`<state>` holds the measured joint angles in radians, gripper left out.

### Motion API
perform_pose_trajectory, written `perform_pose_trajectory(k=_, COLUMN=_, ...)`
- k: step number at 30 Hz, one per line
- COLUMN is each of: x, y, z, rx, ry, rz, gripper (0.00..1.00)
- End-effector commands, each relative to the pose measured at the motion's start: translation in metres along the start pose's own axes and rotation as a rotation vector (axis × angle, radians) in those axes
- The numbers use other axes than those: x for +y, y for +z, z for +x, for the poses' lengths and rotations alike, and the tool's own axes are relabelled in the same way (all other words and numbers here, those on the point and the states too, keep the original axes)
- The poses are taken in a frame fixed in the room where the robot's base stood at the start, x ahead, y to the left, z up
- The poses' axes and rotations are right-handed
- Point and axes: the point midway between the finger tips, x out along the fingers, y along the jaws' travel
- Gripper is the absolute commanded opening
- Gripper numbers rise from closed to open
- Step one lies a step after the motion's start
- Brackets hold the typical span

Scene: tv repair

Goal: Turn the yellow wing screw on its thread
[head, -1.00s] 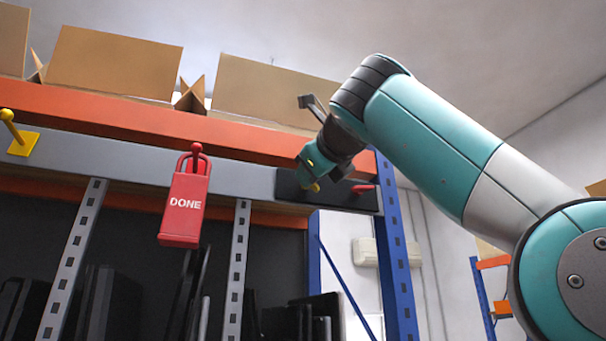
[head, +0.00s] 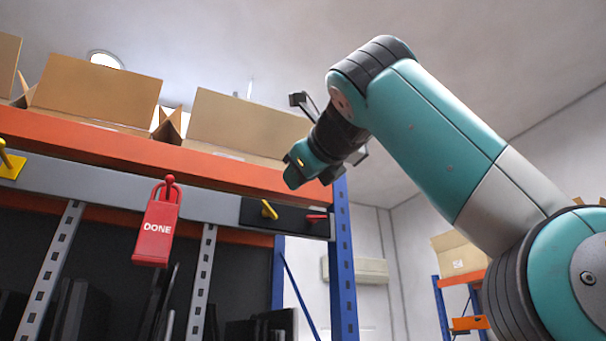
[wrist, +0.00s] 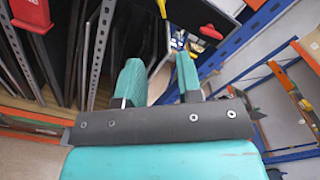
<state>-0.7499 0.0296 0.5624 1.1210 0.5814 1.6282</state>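The yellow wing screw (head: 268,210) stands out from a black plate (head: 290,217) at the right end of the grey rail. Its wing looks tilted in the head view. A yellow piece that looks like it also shows at the top of the wrist view (wrist: 162,8). My gripper (head: 298,172) is above and to the right of the screw in the head view, apart from it. In the wrist view my gripper's two teal fingers (wrist: 160,72) stand apart with a gap between them. Nothing is held. The screw's thread is hidden.
A red screw or knob (head: 316,218) sits on the same plate, right of the yellow one. A red DONE tag (head: 157,230) hangs on the rail (head: 110,190). A yellow peg (head: 8,160) is at far left. Boxes (head: 95,90) stand on the orange beam above.

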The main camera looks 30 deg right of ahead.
Motion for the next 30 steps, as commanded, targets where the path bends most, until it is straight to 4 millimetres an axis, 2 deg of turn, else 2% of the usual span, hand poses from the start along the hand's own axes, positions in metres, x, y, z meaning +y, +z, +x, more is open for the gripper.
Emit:
perform_pose_trajectory(k=4, x=-0.008, y=0.000, z=0.002, rx=-0.008, ry=-0.031, rz=-0.088, gripper=0.33)
perform_pose_trajectory(k=7, x=-0.028, y=0.000, z=0.008, rx=-0.024, ry=-0.112, rz=-0.350, gripper=0.33)
perform_pose_trajectory(k=11, x=-0.058, y=0.001, z=0.016, rx=-0.023, ry=-0.261, rz=-0.935, gripper=0.33)
perform_pose_trajectory(k=12, x=-0.064, y=0.001, z=0.018, rx=-0.015, ry=-0.303, rz=-1.138, gripper=0.33)
perform_pose_trajectory(k=15, x=-0.069, y=-0.004, z=0.021, rx=0.011, ry=-0.387, rz=-1.635, gripper=0.33)
perform_pose_trajectory(k=17, x=-0.066, y=-0.010, z=0.022, rx=0.026, ry=-0.426, rz=-1.923, gripper=0.33)
perform_pose_trajectory(k=18, x=-0.062, y=-0.015, z=0.023, rx=0.034, ry=-0.450, rz=-2.107, gripper=0.33)
perform_pose_trajectory(k=21, x=-0.049, y=-0.032, z=0.022, rx=0.037, ry=-0.499, rz=-2.519, gripper=0.33)
perform_pose_trajectory(k=24, x=-0.034, y=-0.050, z=0.019, rx=0.025, ry=-0.544, rz=-2.833, gripper=0.33)
perform_pose_trajectory(k=28, x=-0.018, y=-0.065, z=0.015, rx=-0.002, ry=-0.598, rz=-3.080, gripper=0.33)
perform_pose_trajectory(k=29, x=-0.016, y=-0.068, z=0.014, rx=0.006, ry=0.594, rz=3.054, gripper=0.33)
perform_pose_trajectory(k=30, x=-0.013, y=-0.069, z=0.013, rx=0.012, ry=0.593, rz=3.019, gripper=0.33)
